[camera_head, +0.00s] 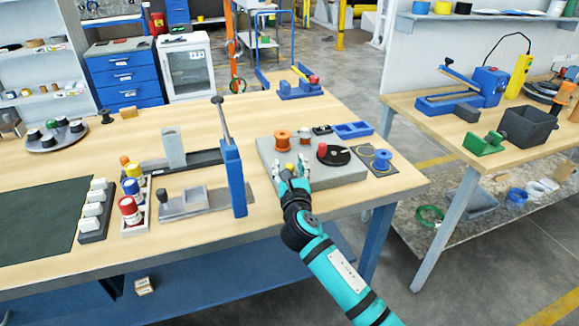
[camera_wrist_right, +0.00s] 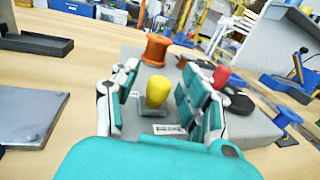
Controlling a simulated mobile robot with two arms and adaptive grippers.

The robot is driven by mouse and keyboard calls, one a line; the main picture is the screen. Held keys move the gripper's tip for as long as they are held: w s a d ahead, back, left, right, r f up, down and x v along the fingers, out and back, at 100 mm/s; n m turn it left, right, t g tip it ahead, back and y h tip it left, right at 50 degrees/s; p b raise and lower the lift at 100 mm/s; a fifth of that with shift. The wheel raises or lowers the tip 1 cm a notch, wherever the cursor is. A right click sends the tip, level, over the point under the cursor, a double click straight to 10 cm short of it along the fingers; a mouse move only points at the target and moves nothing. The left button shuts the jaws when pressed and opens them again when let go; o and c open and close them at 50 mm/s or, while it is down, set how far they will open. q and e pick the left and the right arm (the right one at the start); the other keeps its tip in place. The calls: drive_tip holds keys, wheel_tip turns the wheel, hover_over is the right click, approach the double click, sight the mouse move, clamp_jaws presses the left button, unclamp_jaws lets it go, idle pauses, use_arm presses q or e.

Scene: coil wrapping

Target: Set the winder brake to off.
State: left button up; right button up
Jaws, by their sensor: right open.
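The winder is a grey block (camera_head: 345,173) on the wooden table, with an orange spool (camera_head: 282,139) and a black disc (camera_head: 337,157) with a red knob (camera_head: 322,150). In front of the spool stands a yellow knob (camera_wrist_right: 157,91) on a small grey plate, beside a white label (camera_wrist_right: 168,129) too small to read; I take it for the brake. My right gripper (camera_head: 292,178) is open at the winder's front left. In the right wrist view its fingers (camera_wrist_right: 160,100) stand on both sides of the yellow knob with gaps. My left gripper is not in view.
A blue upright post with a lever (camera_head: 234,175) stands close left of the winder. A blue tray (camera_head: 353,129) lies behind it, and a dark mat with a blue spool (camera_head: 381,160) lies to its right. The table's front right corner is clear.

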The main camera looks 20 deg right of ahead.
drive_tip(key=shift+c, duration=0.2)
drive_tip(key=c, duration=0.9)
clamp_jaws()
drive_tip(key=shift+w+f, duration=0.2)
